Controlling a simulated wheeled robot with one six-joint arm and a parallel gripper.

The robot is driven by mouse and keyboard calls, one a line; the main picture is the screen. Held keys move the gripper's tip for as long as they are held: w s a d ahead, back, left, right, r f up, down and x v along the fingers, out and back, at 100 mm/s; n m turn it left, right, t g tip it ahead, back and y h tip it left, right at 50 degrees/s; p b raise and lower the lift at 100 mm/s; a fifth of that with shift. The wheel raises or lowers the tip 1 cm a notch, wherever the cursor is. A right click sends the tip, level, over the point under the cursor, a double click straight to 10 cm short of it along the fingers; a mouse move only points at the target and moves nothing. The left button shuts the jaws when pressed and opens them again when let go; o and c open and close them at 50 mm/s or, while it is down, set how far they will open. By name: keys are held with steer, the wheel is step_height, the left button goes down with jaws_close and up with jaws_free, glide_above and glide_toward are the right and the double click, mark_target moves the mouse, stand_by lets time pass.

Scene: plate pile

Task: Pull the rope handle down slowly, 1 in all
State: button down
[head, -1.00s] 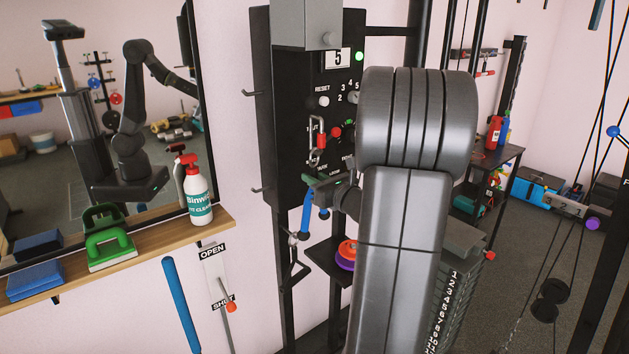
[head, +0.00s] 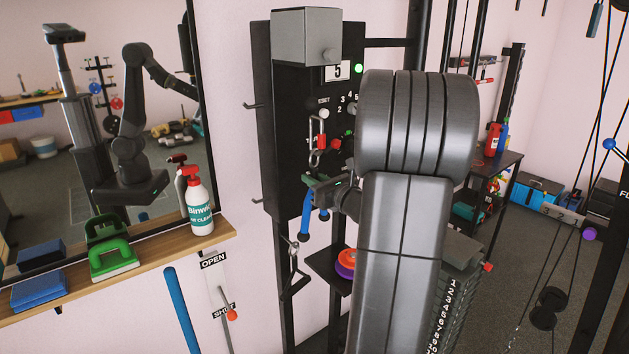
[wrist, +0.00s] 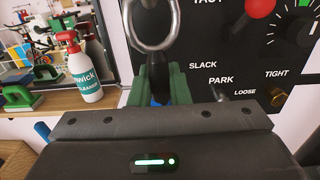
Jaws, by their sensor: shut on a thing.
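My gripper (head: 318,188) is shut on the rope handle in front of the black panel. In the head view, blue parts of the rope handle (head: 306,222) hang down just below the jaws. In the wrist view, green finger pads (wrist: 178,85) close around a dark strap under a metal ring (wrist: 152,25). A little blue of the handle shows low between the pads. My dark gripper body hides most of the handle there, and my arm covers part of the panel in the head view.
The control panel (head: 288,110) with knobs and labels stands close behind my gripper. A wooden shelf (head: 140,260) at left carries a spray bottle (head: 199,205) and a green-handled brush (head: 113,258). Cables hang at right.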

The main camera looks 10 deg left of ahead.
steer(key=shift+f, duration=0.15)
steer(key=shift+r+p, duration=0.9)
steer(key=shift+r, duration=0.3)
steer(key=shift+r+p, duration=0.9)
steer(key=shift+r, duration=0.25)
steer(key=shift+r+p, duration=0.4)
steer(key=shift+r, duration=0.15)
steer(key=shift+f, duration=0.15)
steer(key=c, duration=1.3)
jaws_free()
